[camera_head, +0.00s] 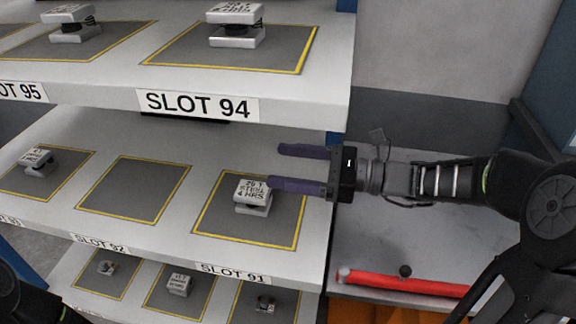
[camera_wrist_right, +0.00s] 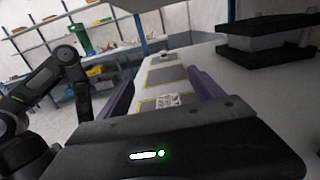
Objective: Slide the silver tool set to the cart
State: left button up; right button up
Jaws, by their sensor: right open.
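The silver tool set (camera_head: 252,207), a small block with a silver base and a white labelled top, sits on the grey pad of slot 91 on the middle shelf (camera_head: 140,222). Its label (camera_wrist_right: 167,100) also shows between the fingers in the right wrist view. My right gripper (camera_head: 275,167) reaches in from the right with purple fingers spread. Its nearer fingertip overlaps the block's top right edge in the head view; I cannot tell whether they touch. The cart (camera_head: 440,245), a grey top with a red handle bar, stands right of the shelf. My left gripper is out of view.
Similar blocks stand on the upper shelf (camera_head: 237,25), at the middle shelf's left (camera_head: 38,162) and on the lower shelf (camera_head: 178,285). The middle pad of slot 92 (camera_head: 135,190) is empty. The upper shelf edge overhangs. The cart top looks mostly clear.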

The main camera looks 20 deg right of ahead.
jog(key=b, duration=0.2)
send_near(252, 190)
jog(key=x, duration=0.2)
jog(key=shift+w+a, duration=0.2)
jog(key=b+x, duration=0.1)
jog(key=x, duration=0.6)
jog(key=shift+w+a+f, duration=0.1)
jog(key=shift+a, duration=0.05)
jog(key=shift+c, duration=0.4)
grip_shut()
